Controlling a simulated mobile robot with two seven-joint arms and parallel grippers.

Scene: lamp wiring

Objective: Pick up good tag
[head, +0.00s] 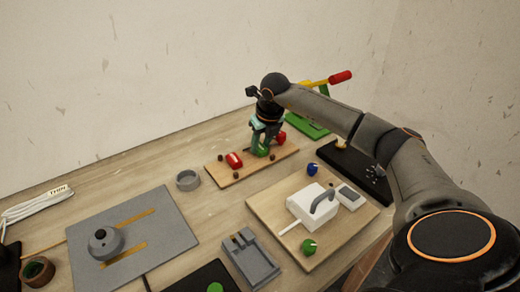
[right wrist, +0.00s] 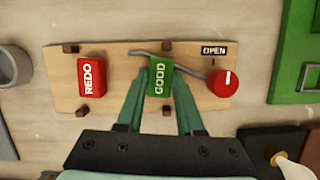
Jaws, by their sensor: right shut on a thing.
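The good tag is a green block marked GOOD (right wrist: 159,78), seen in the right wrist view near the middle of a wooden board (right wrist: 125,70). My right gripper (right wrist: 160,92) is shut on it, with one green finger on each side. In the head view the right gripper (head: 265,140) points down over the board, with the green tag (head: 262,151) at its fingertips. I cannot tell whether the tag touches the board or is just above it. My left gripper is not in view.
On the same board sit a red REDO block (right wrist: 91,77), a red knob (right wrist: 223,83) by an OPEN label, a grey wire and small brown posts. A grey ring (head: 188,180) stands left of it. A board with a white box (head: 312,204) lies in front.

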